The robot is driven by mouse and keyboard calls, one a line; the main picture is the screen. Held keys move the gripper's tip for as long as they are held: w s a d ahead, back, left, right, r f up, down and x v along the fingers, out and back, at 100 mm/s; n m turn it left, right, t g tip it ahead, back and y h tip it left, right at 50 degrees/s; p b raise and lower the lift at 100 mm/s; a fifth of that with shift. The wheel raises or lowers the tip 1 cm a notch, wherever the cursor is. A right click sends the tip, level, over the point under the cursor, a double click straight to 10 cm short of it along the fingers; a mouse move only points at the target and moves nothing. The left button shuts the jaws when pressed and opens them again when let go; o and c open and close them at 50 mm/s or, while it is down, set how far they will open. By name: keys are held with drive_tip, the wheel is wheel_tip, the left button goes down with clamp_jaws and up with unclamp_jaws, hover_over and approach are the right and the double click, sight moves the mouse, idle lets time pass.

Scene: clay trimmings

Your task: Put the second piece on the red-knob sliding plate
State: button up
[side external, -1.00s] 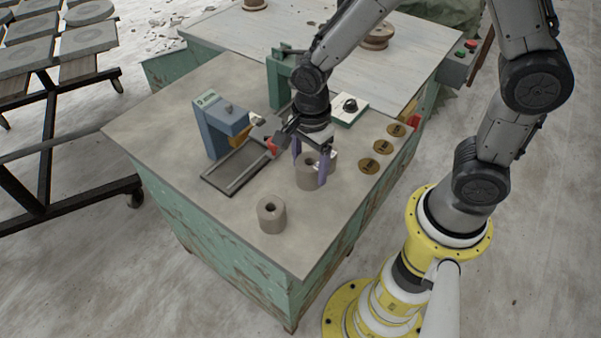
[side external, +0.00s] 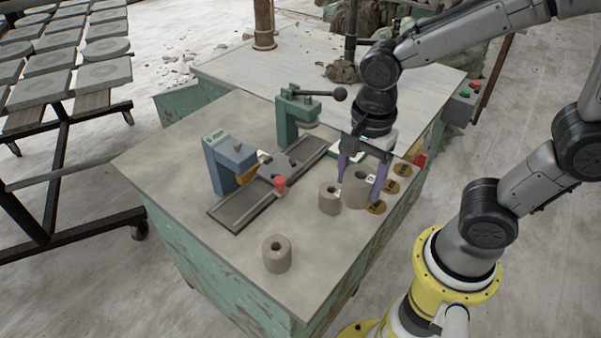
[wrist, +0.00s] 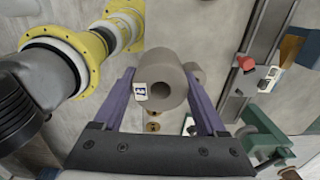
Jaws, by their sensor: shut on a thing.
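My gripper (side external: 358,186) is shut on a thick grey clay cylinder (side external: 360,191) with a hole in its top and a small label. The cylinder is upright between the purple fingers, apparently above the table; the wrist view shows it too (wrist: 160,78). A smaller clay piece (side external: 328,198) stands just left of it, and another (side external: 277,256) stands near the table's front. The sliding plate (side external: 273,171) with its red knob (side external: 280,183) sits on a dark rail left of my gripper. No piece shows on the plate. The red knob also shows in the wrist view (wrist: 246,63).
A blue-grey press (side external: 229,163) stands at the rail's left, and a green stand (side external: 288,121) with a black-knobbed lever is behind it. Several brass discs (side external: 390,187) lie along the right edge. The table's front left is clear.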

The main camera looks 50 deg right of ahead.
drive_tip(key=w+d+m, duration=0.1)
drive_tip(key=w+d, duration=0.2)
drive_tip(key=w, duration=0.4)
drive_tip(key=w+d, duration=0.4)
drive_tip(key=w, duration=0.2)
drive_tip(key=shift+m, duration=0.3)
drive_tip(key=w+f, duration=0.2)
drive_tip(key=w, duration=0.2)
drive_tip(key=w+f, duration=0.3)
drive_tip(key=w, duration=0.1)
drive_tip(key=w+f, duration=0.3)
drive_tip(key=w, duration=0.1)
drive_tip(key=shift+w+d, duration=0.2)
drive_tip(key=shift+w, duration=0.05)
drive_tip(key=shift+w+f, duration=0.5)
drive_tip(key=shift+f, duration=1.6)
drive_tip(key=shift+f, duration=0.1)
drive_tip(key=o, duration=1.6)
drive_tip(key=shift+f, duration=0.1)
